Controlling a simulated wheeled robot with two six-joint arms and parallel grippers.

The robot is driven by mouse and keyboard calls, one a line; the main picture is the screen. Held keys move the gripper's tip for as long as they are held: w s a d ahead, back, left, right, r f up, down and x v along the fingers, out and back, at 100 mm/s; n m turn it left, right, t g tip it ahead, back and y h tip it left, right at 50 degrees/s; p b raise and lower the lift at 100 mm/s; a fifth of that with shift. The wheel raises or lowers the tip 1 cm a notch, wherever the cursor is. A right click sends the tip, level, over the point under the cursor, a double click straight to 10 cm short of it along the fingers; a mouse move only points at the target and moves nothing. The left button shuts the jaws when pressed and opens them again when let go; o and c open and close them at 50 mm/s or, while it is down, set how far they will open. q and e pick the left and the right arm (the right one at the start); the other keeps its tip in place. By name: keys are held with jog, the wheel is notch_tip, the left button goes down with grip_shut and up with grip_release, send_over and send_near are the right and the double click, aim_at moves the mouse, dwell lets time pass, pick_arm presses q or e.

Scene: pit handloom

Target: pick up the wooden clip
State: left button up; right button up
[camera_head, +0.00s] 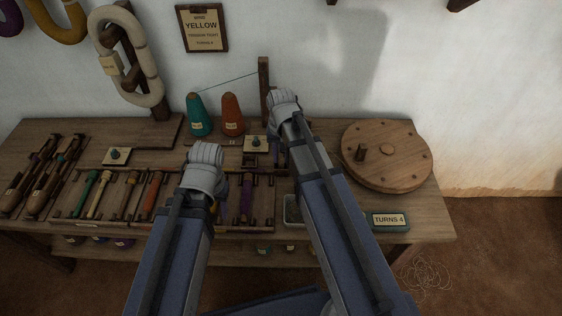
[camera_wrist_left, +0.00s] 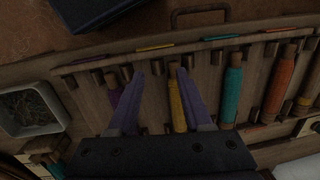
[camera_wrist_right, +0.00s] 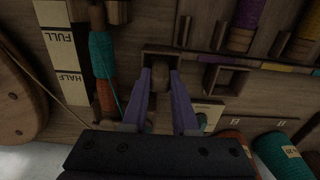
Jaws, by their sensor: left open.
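A small brown wooden piece, which looks like the wooden clip (camera_wrist_right: 158,80), sits at a dark wooden holder in the right wrist view. My right gripper (camera_wrist_right: 159,72) has its two purple fingers on either side of it. The fingers stand apart, but contact with the piece is too dark to make out. In the head view my right gripper (camera_head: 275,158) reaches down to the rack's back right, its wrist hiding the clip. My left gripper (camera_wrist_left: 168,72) is open over the bobbin tray, with a yellow bobbin (camera_wrist_left: 177,105) below and between its fingers.
A teal cone (camera_head: 199,115) and an orange cone (camera_head: 232,114) stand behind the right gripper. A round wooden disc (camera_head: 400,152) lies to the right. A thread-wound stick (camera_wrist_right: 101,60) lies beside the right fingers. A small grey bin (camera_head: 292,210) stands at the front.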

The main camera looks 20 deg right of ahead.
aim_at(281, 156)
grip_shut()
pick_arm(q)
jog(key=shift+r, duration=0.1)
pick_arm(e)
jog(key=shift+r, duration=0.15)
notch_tip(281, 156, up, 10)
jog(key=p, duration=1)
pick_arm(q)
notch_tip(281, 156, up, 10)
